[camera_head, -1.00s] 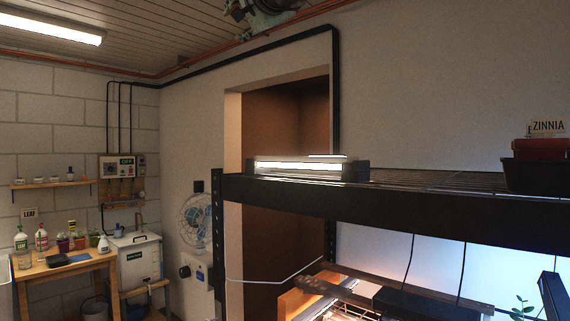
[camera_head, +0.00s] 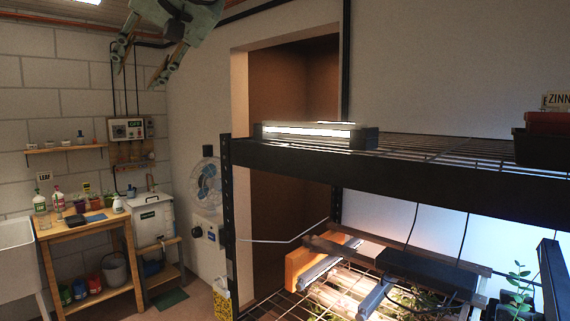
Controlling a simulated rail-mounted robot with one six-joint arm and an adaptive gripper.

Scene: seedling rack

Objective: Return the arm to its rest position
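My gripper (camera_head: 139,69) hangs in from the top edge of the head view, left of centre. Its pale green fingers point down and to the left and are spread apart, with only the wall visible between them. It is empty and touches nothing that I can see. It appears above and left of the rack's upper shelf (camera_head: 430,171). The rest of my arm is cut off by the top of the picture.
A lit lamp bar (camera_head: 308,131) and a dark tray (camera_head: 538,150) sit on the upper shelf. Plants grow on the lit lower shelf at right. A wooden bench (camera_head: 88,226) with bottles and pots, a white container (camera_head: 154,222) and a fan (camera_head: 206,185) stand at left.

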